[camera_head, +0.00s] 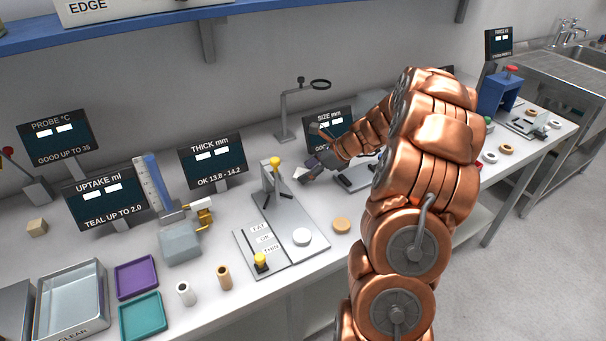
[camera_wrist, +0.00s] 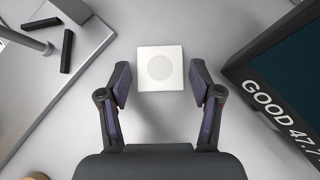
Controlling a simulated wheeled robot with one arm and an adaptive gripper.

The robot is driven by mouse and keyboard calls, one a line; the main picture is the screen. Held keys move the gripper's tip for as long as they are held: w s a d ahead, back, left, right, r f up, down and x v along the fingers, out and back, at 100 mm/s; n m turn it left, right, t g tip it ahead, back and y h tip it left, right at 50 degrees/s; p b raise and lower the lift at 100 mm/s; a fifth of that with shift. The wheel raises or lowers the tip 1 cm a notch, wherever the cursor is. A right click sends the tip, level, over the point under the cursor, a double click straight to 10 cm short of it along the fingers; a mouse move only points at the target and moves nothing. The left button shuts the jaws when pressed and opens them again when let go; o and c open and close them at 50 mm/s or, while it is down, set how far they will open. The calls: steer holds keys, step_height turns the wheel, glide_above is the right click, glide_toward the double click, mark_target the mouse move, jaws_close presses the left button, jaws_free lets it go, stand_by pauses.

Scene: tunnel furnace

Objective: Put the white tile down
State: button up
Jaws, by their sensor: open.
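The white tile (camera_wrist: 160,54), square with a pale grey round mark at its middle, lies flat on the grey-white bench top in the wrist view. My gripper (camera_wrist: 160,80) is open, with one dark finger on each side of the tile and a narrow gap between each finger and its edge. In the head view the tile (camera_head: 300,173) shows as a small white patch at the tip of my gripper (camera_head: 311,170), between the thickness gauge and the size display. My arm hides part of the bench there.
The SIZE display (camera_head: 328,127) stands close behind my gripper; a display edge (camera_wrist: 285,80) is right of the tile in the wrist view. The thickness gauge plate (camera_head: 290,235) is on the left, with a white disc (camera_head: 302,237) on it. A tan disc (camera_head: 341,224) lies in front.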

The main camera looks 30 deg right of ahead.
steer(key=c, duration=1)
steer(key=shift+r, duration=0.1)
